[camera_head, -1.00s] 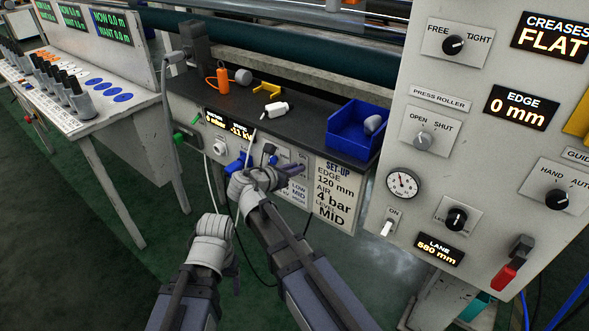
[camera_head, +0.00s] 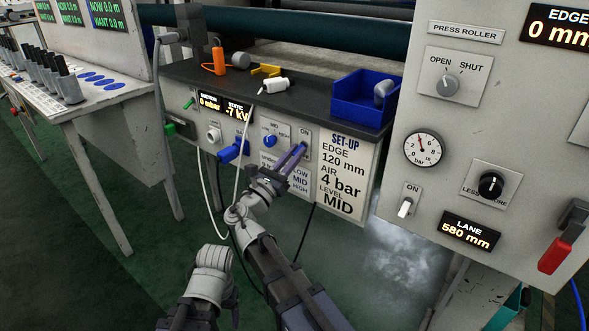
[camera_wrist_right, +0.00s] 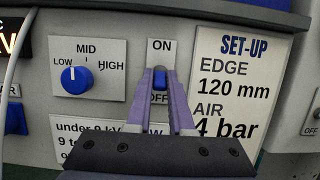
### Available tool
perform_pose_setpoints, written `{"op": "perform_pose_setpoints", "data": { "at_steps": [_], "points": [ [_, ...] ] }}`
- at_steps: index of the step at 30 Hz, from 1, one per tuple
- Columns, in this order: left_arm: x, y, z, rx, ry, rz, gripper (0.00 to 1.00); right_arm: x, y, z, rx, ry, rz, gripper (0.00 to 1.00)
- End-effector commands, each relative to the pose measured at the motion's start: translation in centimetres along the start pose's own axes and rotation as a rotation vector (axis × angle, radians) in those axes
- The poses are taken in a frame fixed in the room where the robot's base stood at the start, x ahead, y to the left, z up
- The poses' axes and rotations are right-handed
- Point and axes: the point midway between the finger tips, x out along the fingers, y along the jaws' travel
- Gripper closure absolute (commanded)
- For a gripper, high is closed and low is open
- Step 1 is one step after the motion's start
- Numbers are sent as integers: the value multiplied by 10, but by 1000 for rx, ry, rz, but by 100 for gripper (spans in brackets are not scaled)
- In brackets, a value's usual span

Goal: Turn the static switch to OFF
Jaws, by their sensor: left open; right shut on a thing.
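The static switch (camera_wrist_right: 159,78) is a small blue switch on a light plate, with ON above it and OFF below. In the right wrist view my right gripper (camera_wrist_right: 174,88) has its two purple fingers at it, shut on the switch. I cannot tell its exact position because the fingers partly cover it. In the head view the right gripper (camera_head: 291,158) reaches up to the plate marked ON. The static display (camera_head: 237,109) reads -7 kV. My left gripper (camera_head: 212,262) is low in the head view, away from the panel; its fingertips are hard to make out.
Left of the switch is a blue LOW-MID-HIGH knob (camera_wrist_right: 76,80). The SET-UP sign (camera_wrist_right: 240,85) is close on the right. A blue bin (camera_head: 362,108) and a white bottle (camera_head: 274,86) are on the ledge above. A cable hangs in front of the panel.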

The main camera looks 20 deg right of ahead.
Motion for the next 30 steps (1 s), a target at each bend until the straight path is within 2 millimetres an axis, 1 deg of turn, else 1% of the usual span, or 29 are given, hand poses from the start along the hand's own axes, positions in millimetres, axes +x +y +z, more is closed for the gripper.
{"op": "perform_pose_setpoints", "data": {
  "at_steps": [1, 6, 9, 15, 27, 28, 30],
  "points": [
    [14, 1, -1, -2, 0, 0, 26, -2, 0, -9, 0, -25, -1, 100],
    [29, 3, -2, -6, 0, 0, 26, -2, 0, -9, 1, -99, 0, 100],
    [34, 3, -2, -8, 0, 0, 26, -1, 0, -8, 1, -128, 0, 100],
    [38, 4, -2, -10, 0, 0, 26, -1, 0, -7, 1, -157, 0, 100],
    [38, 4, -2, -11, 0, 0, 26, 0, 0, -6, 0, -162, 0, 100],
    [38, 4, -2, -11, 0, 0, 26, 0, 0, -6, 0, -161, 0, 78],
    [38, 4, -2, -11, 0, 0, 26, 0, 0, -6, 0, -161, 0, 70]
  ]
}}
